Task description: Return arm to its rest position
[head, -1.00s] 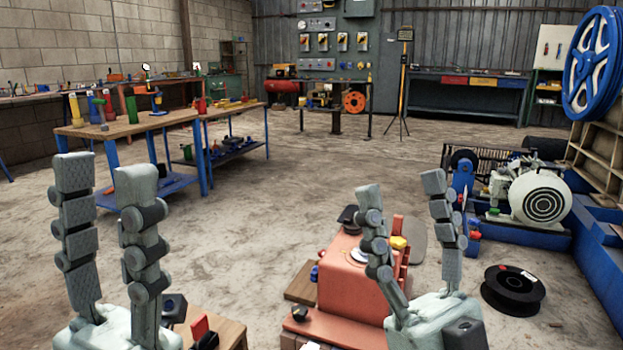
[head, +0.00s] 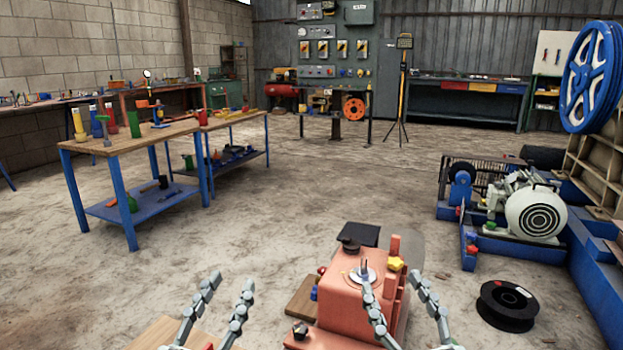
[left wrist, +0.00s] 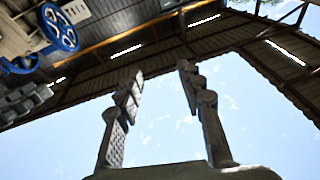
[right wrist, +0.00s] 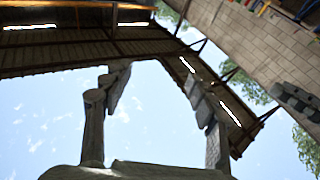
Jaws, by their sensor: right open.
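My left gripper (head: 230,282) is low in the head view, left of the red machine, with its fingers pointing up and spread apart. Nothing is between them. In the left wrist view its fingers (left wrist: 158,82) stand apart against sky and roof. My right gripper (head: 390,284) is low in front of the red machine (head: 341,290), fingers up, apart and empty. In the right wrist view its fingers (right wrist: 157,85) also frame only sky and roof. Whether the right fingers touch the machine cannot be told.
A wooden workbench (head: 130,135) with blue legs stands left. A blue-framed machine with a target-marked wheel (head: 535,212) and a black spool (head: 508,303) are at right. A wooden surface (head: 160,333) is near my left gripper. The middle floor (head: 260,220) is clear.

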